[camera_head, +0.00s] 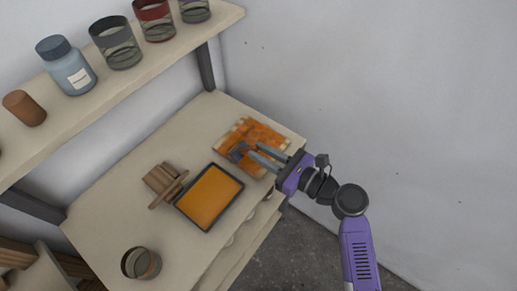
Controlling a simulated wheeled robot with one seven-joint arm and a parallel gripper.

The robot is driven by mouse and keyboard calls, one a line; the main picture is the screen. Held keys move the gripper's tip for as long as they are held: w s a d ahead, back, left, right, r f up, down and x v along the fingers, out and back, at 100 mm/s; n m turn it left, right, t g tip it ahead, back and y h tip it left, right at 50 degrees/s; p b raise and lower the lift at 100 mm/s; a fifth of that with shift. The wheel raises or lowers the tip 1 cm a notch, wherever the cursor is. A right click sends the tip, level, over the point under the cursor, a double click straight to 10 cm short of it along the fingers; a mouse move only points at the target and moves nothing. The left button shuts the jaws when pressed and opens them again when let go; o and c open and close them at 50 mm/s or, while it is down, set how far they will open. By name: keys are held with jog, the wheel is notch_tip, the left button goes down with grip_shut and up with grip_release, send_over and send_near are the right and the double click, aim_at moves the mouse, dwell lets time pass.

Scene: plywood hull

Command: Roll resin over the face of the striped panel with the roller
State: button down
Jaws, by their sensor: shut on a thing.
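The striped panel (262,132) lies flat at the far right end of the bench, with pale stripe ends showing at its edges and orange resin over much of its face. My gripper (256,154) is over the panel's near part, shut on the roller (238,152). The roller's head is over the panel's left side; I cannot tell whether it touches the face. The gripper fingers hide part of the roller and the panel. A black-rimmed tray (241,184) of orange resin lies just below the panel in the picture.
A slatted wooden piece (160,179) lies left of the tray. An open jar (141,263) stands near the bench's front left. A shelf (91,91) with jars and a bottle (66,66) overhangs the back. The bench's middle left (105,205) is clear.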

jog(key=shift+f+p+v, duration=0.15)
jog(key=shift+p+v, duration=0.25)
jog(key=shift+v, duration=1.05)
jog(key=shift+f+p+v, duration=0.1)
jog(key=shift+p+v, duration=0.3)
jog(key=shift+v, duration=1.05)
jog(key=shift+s+d, duration=0.1)
jog(key=shift+v, duration=1.3)
jog(key=shift+f, duration=0.1)
notch_tip(320, 180, up, 6)
